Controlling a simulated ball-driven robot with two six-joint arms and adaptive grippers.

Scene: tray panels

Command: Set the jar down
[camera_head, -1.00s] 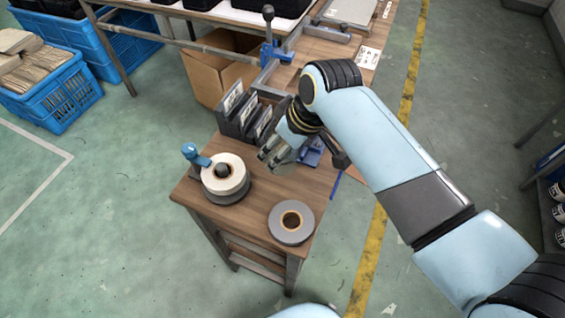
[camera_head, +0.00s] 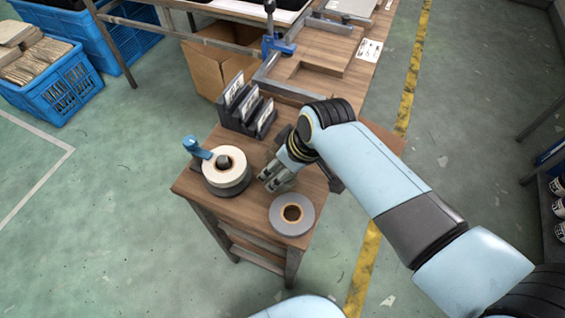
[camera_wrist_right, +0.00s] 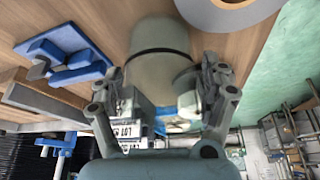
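The jar (camera_wrist_right: 160,68) shows in the right wrist view as a grey-beige cylinder with a dark band, between my right gripper's fingers. My right gripper (camera_wrist_right: 163,80) is shut on it, one finger at each side. In the head view my right gripper (camera_head: 270,182) points down over the small wooden table (camera_head: 240,208), between two tape rolls. The jar cannot be made out there. I cannot tell whether its base touches the wood. My left gripper is not in view.
A tape roll on a holder with a blue handle (camera_head: 226,172) stands left of the gripper. A grey tape roll (camera_head: 291,215) lies in front. A dark card rack (camera_head: 246,108) stands behind. A blue clamp (camera_wrist_right: 65,55) shows in the wrist view.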

